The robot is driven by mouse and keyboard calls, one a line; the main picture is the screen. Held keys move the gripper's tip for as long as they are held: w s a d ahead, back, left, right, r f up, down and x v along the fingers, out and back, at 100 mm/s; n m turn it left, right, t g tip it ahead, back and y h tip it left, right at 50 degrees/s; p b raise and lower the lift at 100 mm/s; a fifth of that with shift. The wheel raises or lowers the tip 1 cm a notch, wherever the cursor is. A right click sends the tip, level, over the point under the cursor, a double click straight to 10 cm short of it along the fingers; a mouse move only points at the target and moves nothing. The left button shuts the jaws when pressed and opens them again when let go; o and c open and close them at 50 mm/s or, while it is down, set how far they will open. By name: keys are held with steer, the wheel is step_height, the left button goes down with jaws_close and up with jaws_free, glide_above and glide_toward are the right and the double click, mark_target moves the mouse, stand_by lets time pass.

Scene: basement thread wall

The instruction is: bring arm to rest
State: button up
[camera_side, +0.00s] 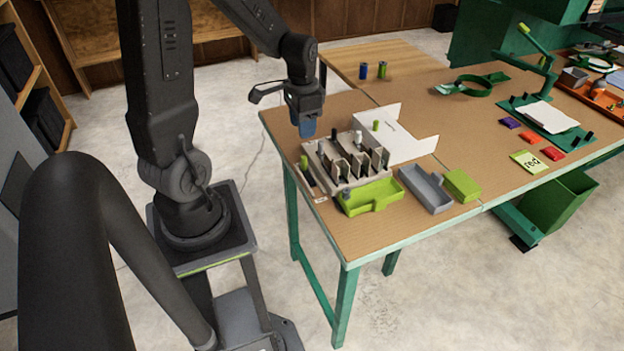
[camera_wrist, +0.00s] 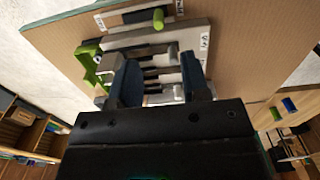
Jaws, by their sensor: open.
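The rack (camera_wrist: 150,40) shows beyond and between the fingers. My arm reaches over from the stand at the left and bends down at the wrist. The gap between the fingertips and the rack is hard to judge.
A lime tray (camera_side: 369,204), a grey tray (camera_side: 432,192) and a lime box (camera_side: 462,185) line the front edge. Two spools (camera_side: 372,70) stand farther back. Coloured packets (camera_side: 531,137) lie at right.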

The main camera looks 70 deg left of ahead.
steer(key=shift+d+r, duration=0.1)
steer(key=s+d+r+t, duration=0.2)
steer(key=s+d+r, duration=0.1)
steer(key=d+r, duration=0.4)
steer(key=s+d+r+t, duration=0.3)
steer(key=d+r, duration=0.4)
steer(key=d, duration=0.4)
steer(key=shift+s+d+r+t, duration=0.3)
steer(key=shift+s+r, duration=0.1)
steer(key=shift+s, duration=0.25)
